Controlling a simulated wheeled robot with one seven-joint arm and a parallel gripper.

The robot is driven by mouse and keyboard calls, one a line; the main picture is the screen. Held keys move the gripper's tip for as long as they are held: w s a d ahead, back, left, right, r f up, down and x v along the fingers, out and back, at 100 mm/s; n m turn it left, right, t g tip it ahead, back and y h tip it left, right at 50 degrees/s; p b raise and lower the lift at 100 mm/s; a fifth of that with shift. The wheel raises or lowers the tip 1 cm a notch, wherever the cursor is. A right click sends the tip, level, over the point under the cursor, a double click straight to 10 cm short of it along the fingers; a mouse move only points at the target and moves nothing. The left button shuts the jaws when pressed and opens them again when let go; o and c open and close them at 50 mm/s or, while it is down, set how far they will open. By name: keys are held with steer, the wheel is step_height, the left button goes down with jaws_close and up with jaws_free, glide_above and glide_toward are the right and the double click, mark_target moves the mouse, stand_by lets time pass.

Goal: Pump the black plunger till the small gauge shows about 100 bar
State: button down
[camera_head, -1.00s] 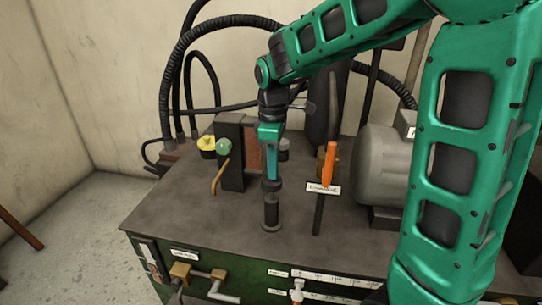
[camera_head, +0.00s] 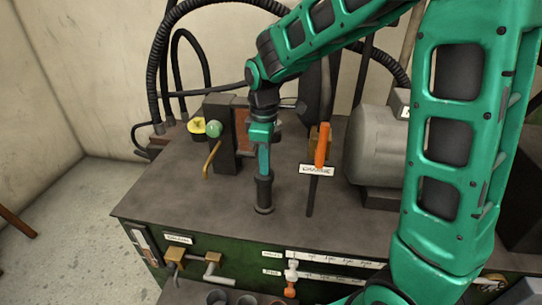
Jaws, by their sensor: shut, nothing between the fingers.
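The black plunger (camera_head: 264,194) stands upright on the front part of the machine's dark top, its cap low against its base. My gripper (camera_head: 263,172) points straight down over it, fingers shut and empty. The fingertips appear to touch the plunger's top; the exact contact is hard to tell. I cannot make out a small gauge or its reading in this view.
An orange-handled lever (camera_head: 321,147) with a label stands right of the plunger. A green ball knob (camera_head: 214,129), a yellow knob (camera_head: 197,126) and a brass handle (camera_head: 210,160) are to the left. A grey motor (camera_head: 378,150) stands at right.

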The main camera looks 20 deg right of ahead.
steer(key=shift+s+d+f, duration=0.2)
steer(key=shift+f, duration=0.15)
step_height(320, 180, up, 15)
steer(key=shift+w+a+f, duration=0.2)
steer(key=shift+w, duration=0.1)
stand_by(0.4)
